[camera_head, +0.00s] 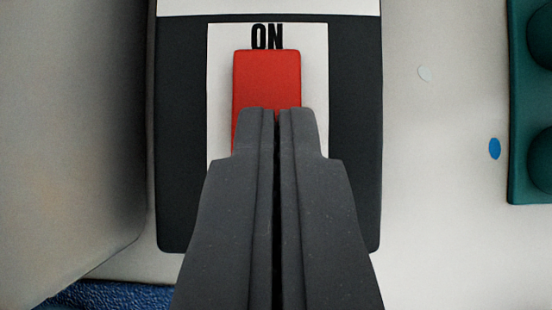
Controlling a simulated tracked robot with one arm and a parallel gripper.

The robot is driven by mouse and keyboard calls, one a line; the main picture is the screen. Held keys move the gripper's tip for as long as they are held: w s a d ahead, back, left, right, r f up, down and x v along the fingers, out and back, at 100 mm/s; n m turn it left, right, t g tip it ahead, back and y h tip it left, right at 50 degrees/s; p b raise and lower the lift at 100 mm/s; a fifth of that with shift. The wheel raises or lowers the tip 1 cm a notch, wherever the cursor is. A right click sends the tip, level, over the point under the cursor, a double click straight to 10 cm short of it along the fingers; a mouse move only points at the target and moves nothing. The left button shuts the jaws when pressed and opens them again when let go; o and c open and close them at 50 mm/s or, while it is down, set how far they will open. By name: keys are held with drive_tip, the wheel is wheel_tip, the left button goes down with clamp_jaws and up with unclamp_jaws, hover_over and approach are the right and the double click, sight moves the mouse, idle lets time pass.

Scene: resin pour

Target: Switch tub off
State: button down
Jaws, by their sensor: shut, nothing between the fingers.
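A red switch (266,78) sits on a white label plate (221,92) in a dark grey switch box (181,130). The word "ON" is printed on the plate just above the switch's upper end. My gripper (277,112) is shut and empty. Its fingertips lie over the lower part of the red switch in the picture and hide it, along with whatever is printed below. I cannot tell whether the fingertips touch the switch. The tub itself cannot be made out for certain.
A large pale grey body (70,130) stands close on the left. A teal block with round shapes (518,100) is at the right edge. A textured blue surface (105,294) shows at the bottom left. The pale surface right of the box has a blue spot (495,148).

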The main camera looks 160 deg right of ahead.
drive_tip(key=shift+s+f, duration=0.1)
drive_tip(key=shift+f, duration=0.2)
drive_tip(key=shift+r, duration=0.1)
drive_tip(key=shift+r, duration=0.8)
drive_tip(key=shift+r, duration=0.25)
drive_tip(key=r, duration=0.3)
drive_tip(key=shift+s+d+r, duration=0.1)
drive_tip(key=shift+s+r, duration=0.25)
drive_tip(key=shift+r, duration=0.05)
drive_tip(key=s+d+r, duration=0.2)
drive_tip(key=s+r, duration=0.3)
drive_tip(key=s, duration=0.2)
drive_tip(key=shift+s+d+r, duration=0.2)
drive_tip(key=shift+r, duration=0.05)
